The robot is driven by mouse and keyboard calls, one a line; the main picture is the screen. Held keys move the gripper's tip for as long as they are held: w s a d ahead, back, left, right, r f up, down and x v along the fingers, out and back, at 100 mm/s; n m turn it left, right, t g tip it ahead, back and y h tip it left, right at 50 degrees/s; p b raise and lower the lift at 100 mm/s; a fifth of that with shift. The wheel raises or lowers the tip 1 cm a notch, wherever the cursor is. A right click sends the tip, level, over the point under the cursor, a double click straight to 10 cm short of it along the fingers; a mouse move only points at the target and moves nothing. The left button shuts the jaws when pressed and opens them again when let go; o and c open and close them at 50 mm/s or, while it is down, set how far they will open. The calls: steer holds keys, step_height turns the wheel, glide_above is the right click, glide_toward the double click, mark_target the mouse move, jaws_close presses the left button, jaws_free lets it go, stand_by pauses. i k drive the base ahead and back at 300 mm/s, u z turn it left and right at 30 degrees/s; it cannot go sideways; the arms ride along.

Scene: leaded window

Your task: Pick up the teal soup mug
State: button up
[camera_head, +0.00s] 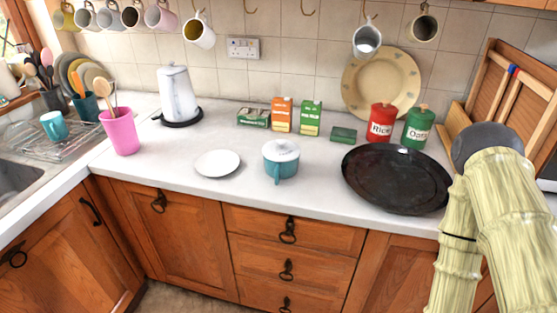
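A teal soup mug (281,168) stands upright on the white counter, right of centre, with a pale lid on top. Its handle points toward the front edge of the counter. Another teal mug (54,126) sits on the wire drying rack at the far left. My arm comes in at the lower right, well to the right of the soup mug. My gripper's fingers do not show, so I cannot see whether they hold anything.
A white saucer (218,163) lies left of the soup mug, and a large black tray (396,181) lies to its right. Small boxes (282,115) and red (380,122) and green (418,127) canisters stand behind. A pink utensil pot (120,131) stands left. Mugs hang above.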

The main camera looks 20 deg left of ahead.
mark_target(277, 171)
steer(key=z, duration=1.15)
steer(key=k, duration=1.05)
steer(key=u, duration=1.7)
